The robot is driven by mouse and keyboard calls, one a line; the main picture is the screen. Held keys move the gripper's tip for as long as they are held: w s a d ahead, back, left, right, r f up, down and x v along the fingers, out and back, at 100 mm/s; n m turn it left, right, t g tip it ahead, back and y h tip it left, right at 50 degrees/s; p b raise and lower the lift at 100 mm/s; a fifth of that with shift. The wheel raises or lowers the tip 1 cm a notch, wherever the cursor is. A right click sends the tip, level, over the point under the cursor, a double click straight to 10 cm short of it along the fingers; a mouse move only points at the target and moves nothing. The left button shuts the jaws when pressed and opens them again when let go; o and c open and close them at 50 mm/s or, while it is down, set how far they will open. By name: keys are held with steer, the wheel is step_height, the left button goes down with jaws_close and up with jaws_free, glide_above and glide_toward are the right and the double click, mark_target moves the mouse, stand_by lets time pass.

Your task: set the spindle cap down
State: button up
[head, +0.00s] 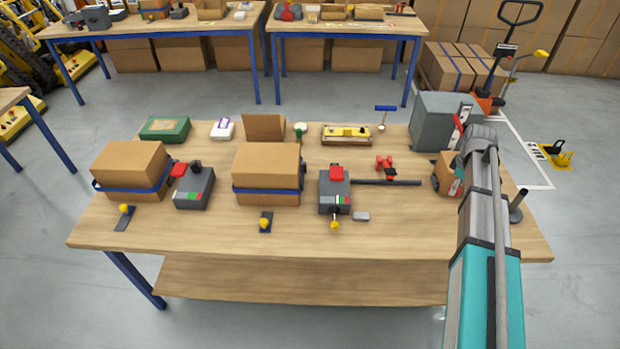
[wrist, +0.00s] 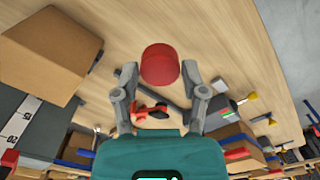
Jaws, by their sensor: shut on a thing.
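The red, round spindle cap (wrist: 160,65) is between the fingertips of my gripper (wrist: 160,72) in the wrist view. My gripper is shut on it and holds it over the wooden table (wrist: 215,40). The gap between the cap and the tabletop cannot be judged. In the head view my arm reaches over the right part of the table (head: 400,235) and hides the gripper. A grey upright post on a round base (head: 517,206) stands at the table's right edge; I cannot tell whether it is the spindle.
A grey cabinet (head: 432,124) and a small cardboard box (head: 446,178) stand by my arm. A dark bar (head: 400,183) and a red-handled item (head: 384,162) lie left of them. Strapped boxes (head: 266,170) and grey devices (head: 334,195) fill the left. The table's front strip is largely clear.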

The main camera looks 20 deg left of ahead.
steer(key=s+d+f+m+b, duration=0.1)
steer(key=s+f, duration=0.1)
steer(key=s, duration=0.7)
steer(key=s+d+f+m+b, duration=0.1)
steer(key=s+d+b, duration=0.1)
steer(key=s, duration=0.7)
steer(key=shift+s+d+f, duration=0.25)
steer(key=shift+s+f, duration=0.05)
steer(key=shift+f, duration=0.05)
steer(key=shift+w, duration=0.15)
steer(key=w+a+f+b, duration=0.1)
steer(key=w+f+b, duration=0.1)
steer(key=w, duration=0.1)
steer(key=w+a+f+b, duration=0.2)
steer(key=w+f+b, duration=0.1)
steer(key=w, duration=0.1)
steer(key=w+a+f+b, duration=0.2)
steer(key=w+f+b, duration=0.1)
steer(key=w, duration=0.1)
steer(key=shift+w+a+f+b, duration=0.2)
steer(key=shift+w+f+b, duration=0.2)
steer(key=shift+f+b, duration=0.2)
